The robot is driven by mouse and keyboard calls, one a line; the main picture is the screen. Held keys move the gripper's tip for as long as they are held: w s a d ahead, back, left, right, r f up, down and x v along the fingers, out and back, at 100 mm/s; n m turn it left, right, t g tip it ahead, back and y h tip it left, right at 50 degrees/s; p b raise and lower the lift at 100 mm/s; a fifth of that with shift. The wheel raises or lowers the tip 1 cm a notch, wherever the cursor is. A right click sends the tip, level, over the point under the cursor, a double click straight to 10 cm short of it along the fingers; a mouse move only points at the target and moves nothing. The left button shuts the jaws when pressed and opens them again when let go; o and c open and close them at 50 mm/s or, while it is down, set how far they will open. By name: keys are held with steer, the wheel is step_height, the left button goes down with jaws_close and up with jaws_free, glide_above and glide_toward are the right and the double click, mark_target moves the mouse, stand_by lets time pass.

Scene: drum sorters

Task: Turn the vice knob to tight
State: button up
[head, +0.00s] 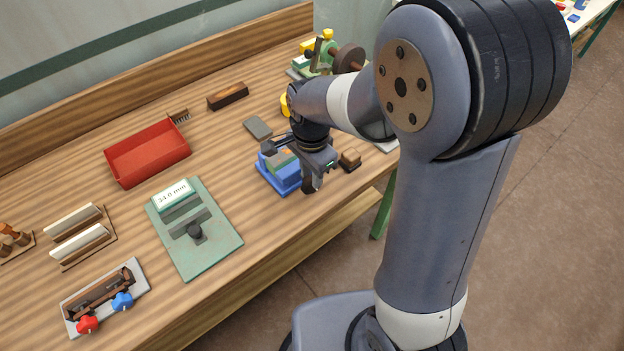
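My gripper (312,182) points down over the right side of a blue block-like fixture (280,180) near the front edge of the bench. The fixture has a blue base and a grey-green top piece, and may be the vice. My gripper and wrist cover part of it. I cannot make out a knob on it, nor whether my fingers touch it or are open or shut. A small brown wooden block (349,160) sits just right of my gripper.
A green plate (215,248) with a "34.0 mm" display and dark knob lies to the left. A grey fixture (136,272) has red and blue knobs. A red tray (148,155) and green machine (325,62) stand farther back. My arm blocks the right side.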

steer(key=shift+f, duration=1.75)
jaws_close()
